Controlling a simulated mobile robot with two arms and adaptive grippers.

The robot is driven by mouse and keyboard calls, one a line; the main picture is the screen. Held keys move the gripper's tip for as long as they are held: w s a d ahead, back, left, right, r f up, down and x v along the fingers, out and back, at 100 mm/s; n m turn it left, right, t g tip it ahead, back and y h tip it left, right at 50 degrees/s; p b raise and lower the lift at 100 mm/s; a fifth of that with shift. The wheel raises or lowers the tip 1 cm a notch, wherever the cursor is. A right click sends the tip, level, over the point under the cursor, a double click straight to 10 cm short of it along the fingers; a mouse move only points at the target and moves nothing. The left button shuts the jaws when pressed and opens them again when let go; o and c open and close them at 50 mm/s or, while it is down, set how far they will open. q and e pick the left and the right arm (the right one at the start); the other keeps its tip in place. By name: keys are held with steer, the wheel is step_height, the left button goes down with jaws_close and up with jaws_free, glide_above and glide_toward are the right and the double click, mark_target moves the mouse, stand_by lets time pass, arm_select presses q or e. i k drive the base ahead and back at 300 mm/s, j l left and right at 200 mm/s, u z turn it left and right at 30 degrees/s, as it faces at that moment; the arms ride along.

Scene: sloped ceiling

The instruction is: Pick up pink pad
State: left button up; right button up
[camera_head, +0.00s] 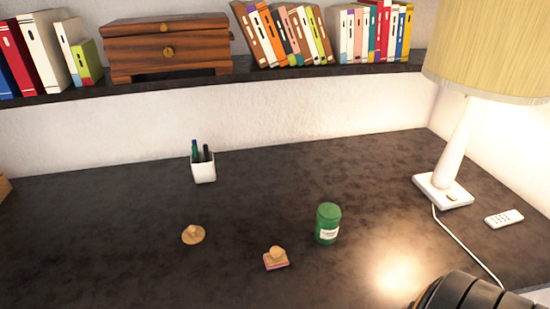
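The pink pad (277,266) lies on the dark desk in the lower middle of the head view. It looks like a small square block with a pinkish lower edge, a tan top and a rounded tan knob on it. I cannot tell whether the knob is part of it or a separate piece resting on top. A round tan piece with a similar knob (193,234) lies to its left. Neither gripper shows in the head view. A dark ribbed shape at the bottom right corner may be part of my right arm; no fingertips show there.
A green jar (327,223) stands just right of the pad. A white pen cup (203,169) is behind. A white-based lamp (443,190), its cord and a white remote (504,218) are at right. A shelf (270,74) with books and a wooden box overhangs the back. The front left is clear.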

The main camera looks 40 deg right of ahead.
mark_target(277, 258)
steer(key=z, duration=1.2)
